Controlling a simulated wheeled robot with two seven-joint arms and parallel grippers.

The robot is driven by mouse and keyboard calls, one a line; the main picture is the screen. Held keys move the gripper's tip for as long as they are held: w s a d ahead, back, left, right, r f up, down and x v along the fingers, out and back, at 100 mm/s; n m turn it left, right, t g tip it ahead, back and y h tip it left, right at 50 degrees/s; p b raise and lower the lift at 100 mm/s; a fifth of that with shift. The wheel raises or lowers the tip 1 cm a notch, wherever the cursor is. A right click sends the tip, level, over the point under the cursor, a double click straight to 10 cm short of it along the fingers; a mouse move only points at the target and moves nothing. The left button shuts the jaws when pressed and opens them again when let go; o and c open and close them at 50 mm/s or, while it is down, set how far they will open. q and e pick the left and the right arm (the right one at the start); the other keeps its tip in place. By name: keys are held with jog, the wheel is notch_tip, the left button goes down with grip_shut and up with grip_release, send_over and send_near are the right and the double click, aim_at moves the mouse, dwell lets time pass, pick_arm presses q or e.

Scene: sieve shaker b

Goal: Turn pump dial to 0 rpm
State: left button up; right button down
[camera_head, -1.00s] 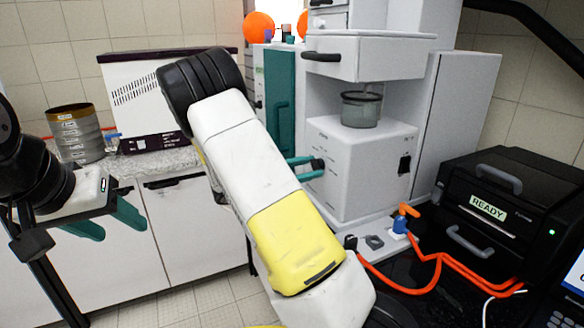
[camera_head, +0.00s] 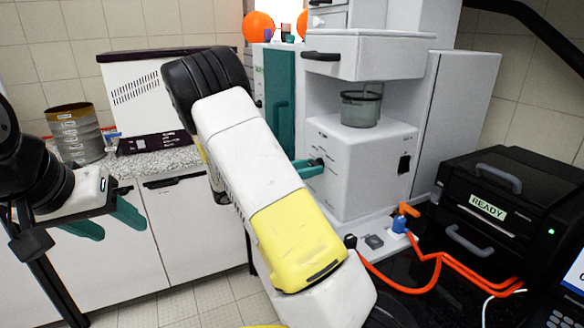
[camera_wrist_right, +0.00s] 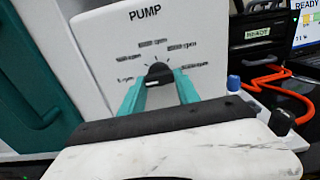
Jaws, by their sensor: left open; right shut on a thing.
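The pump (camera_head: 345,170) is a white box, with "PUMP" printed on its face in the right wrist view (camera_wrist_right: 110,45). Its black dial (camera_wrist_right: 158,72) sits among several rpm labels that are too blurred to read surely. My right gripper (camera_wrist_right: 158,88) has its teal fingers on either side of the dial and is shut on it. In the head view the right fingers (camera_head: 309,168) reach the pump's left-hand face; the dial is hidden there. My left gripper (camera_head: 107,222) is open and empty in front of the counter at the left.
A stack of sieves (camera_head: 78,135) stands on the left counter. The floor between is clear.

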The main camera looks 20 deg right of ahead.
jog(key=shift+f, duration=0.1)
jog(key=c, duration=0.9)
grip_release()
jog(key=shift+a, duration=0.1)
jog(key=a, duration=0.5)
jog(key=s+a, duration=0.1)
jog(key=a, duration=0.1)
jog(key=shift+a, duration=0.3)
